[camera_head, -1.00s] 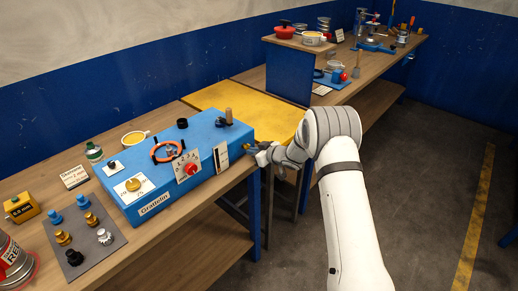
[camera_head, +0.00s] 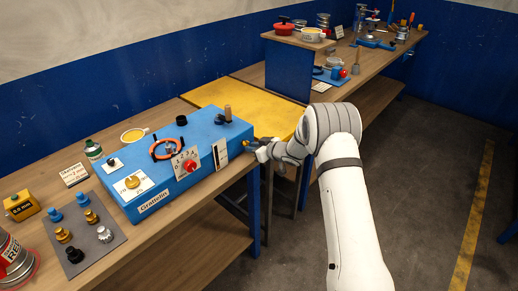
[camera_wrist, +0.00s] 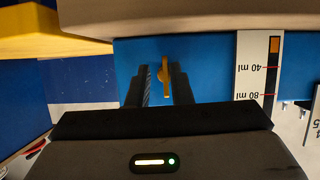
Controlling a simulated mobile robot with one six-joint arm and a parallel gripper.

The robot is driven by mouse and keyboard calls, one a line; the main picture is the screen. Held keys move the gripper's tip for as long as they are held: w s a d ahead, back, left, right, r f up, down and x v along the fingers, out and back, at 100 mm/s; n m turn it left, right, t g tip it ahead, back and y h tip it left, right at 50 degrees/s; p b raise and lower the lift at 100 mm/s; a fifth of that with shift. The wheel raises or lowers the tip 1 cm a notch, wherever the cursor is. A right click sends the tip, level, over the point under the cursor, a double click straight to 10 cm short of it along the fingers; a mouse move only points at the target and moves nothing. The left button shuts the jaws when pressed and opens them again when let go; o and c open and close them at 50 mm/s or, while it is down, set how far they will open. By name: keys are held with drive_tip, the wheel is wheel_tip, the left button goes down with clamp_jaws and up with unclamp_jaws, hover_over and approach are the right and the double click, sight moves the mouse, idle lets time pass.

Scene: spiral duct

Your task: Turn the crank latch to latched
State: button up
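A small brass crank (camera_wrist: 164,76), which looks like the crank latch, sits on the blue panel of the box (camera_head: 205,130). In the head view it is a tiny yellow spot near my gripper, at the right end of the box. My gripper (camera_wrist: 162,92) points at the panel with its two dark fingers apart, one on each side of the crank. A gap shows to the left of the crank, so the fingers do not look closed on it. In the head view my gripper (camera_head: 254,148) is beside the box's right end. The latch's marked positions cannot be read.
A gauge strip (camera_wrist: 258,70) marked in ml is right of the crank in the wrist view. The box also carries a red knob (camera_head: 190,165), a yellow dial (camera_head: 133,182) and an orange ring (camera_head: 166,149). A yellow mat (camera_head: 240,102) lies behind the box.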

drive_tip(key=shift+a+r, duration=0.45)
drive_tip(key=shift+r, duration=0.2)
drive_tip(key=f+b+v, duration=0.1)
drive_tip(key=b+v, duration=0.1)
drive_tip(key=v, duration=0.6)
drive_tip(key=shift+d+f, duration=0.2)
drive_tip(key=shift+d, duration=0.15)
drive_tip(key=shift+d+r, duration=0.1)
